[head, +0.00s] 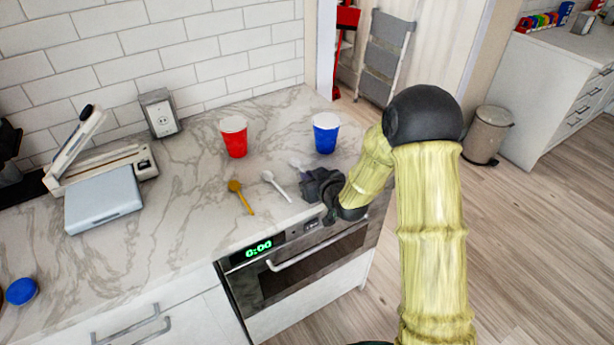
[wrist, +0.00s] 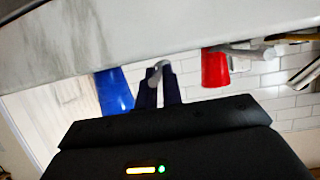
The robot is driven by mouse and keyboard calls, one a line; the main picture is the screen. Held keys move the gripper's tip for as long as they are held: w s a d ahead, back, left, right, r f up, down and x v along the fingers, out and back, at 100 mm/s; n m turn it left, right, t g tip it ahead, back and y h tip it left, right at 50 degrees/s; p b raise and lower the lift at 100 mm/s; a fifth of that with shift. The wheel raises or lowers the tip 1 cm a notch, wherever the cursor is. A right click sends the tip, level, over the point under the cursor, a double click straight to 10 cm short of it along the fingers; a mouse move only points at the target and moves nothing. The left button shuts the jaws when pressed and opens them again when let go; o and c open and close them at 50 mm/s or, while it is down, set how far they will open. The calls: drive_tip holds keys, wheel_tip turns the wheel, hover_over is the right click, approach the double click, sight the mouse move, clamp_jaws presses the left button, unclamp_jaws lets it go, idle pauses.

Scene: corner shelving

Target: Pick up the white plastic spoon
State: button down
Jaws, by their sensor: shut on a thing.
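Two pale spoons show in the head view. One white spoon (head: 276,186) lies on the counter left of my gripper (head: 307,183). The other pale spoon (head: 297,164) sticks out at my gripper's fingers, its handle hidden behind them. In the wrist view, which is turned upside down, my gripper (wrist: 160,85) is shut on this pale spoon (wrist: 159,70), close to the counter surface. The other spoon (wrist: 245,51) shows there near the red cup. I cannot tell by look which of the two is plastic. A golden-brown spoon (head: 240,195) lies further left.
A red cup (head: 234,137) and a blue cup (head: 326,132) stand behind the spoons on the marble counter (head: 190,225). A grey scale-like box (head: 103,200) and another appliance are at the left. An oven (head: 300,262) is below the front edge.

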wheel_tip(320, 180, up, 10)
drive_tip(key=shift+f, duration=0.25)
idle(0.6)
